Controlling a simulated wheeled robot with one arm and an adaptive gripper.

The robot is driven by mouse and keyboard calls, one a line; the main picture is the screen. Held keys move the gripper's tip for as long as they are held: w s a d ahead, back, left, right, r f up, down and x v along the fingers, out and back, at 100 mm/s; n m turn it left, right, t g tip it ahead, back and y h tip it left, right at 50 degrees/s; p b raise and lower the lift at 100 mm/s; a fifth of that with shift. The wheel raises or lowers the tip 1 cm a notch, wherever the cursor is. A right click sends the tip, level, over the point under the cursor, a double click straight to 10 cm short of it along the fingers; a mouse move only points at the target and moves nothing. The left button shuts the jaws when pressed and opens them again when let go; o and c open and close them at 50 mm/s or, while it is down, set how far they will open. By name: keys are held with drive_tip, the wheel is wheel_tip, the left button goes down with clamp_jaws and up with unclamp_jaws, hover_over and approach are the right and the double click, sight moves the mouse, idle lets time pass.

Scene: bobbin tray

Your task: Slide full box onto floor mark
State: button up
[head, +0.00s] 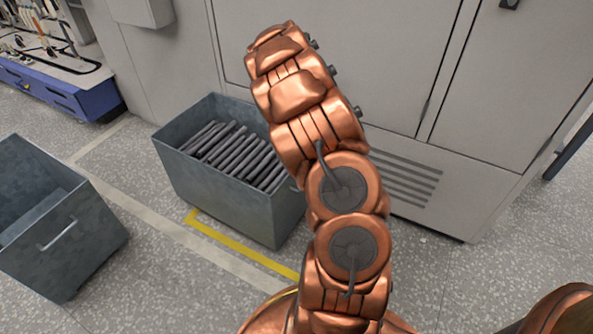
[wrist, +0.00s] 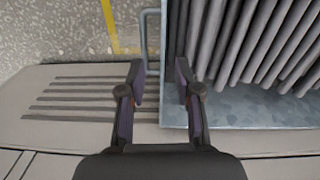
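The full box (head: 232,204) is a grey metal bin filled with dark rods (head: 232,150). It stands on the floor against the cabinet, partly behind my arm in the head view. A yellow floor mark (head: 238,245) shows as a line along the box's near side with a corner at its left; the rest is hidden. In the wrist view, the box's wall (wrist: 245,112) and a side handle (wrist: 148,38) show. My gripper (wrist: 160,72) is open, one finger outside the box's side wall and the other over its corner. Contact cannot be told. The head view hides the gripper.
A second grey bin (head: 85,245) with a handle stands at the left, its visible inside mostly empty. A pale cabinet (head: 395,80) with a vent grille (head: 400,185) rises behind the full box. A blue-edged bench (head: 60,98) is far left. Speckled floor lies clear between the bins.

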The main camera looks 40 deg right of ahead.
drive_tip(key=shift+m, duration=0.4)
drive_tip(key=f, duration=0.2)
drive_tip(key=d+f+b, duration=0.1)
drive_tip(key=w+d+f, duration=0.1)
drive_tip(key=f, duration=0.1)
drive_tip(key=shift+f, duration=0.3)
drive_tip(key=shift+s+f, duration=0.1)
wheel_tip(320, 180, down, 8)
drive_tip(key=b, duration=0.3)
drive_tip(key=shift+r, duration=0.25)
clamp_jaws()
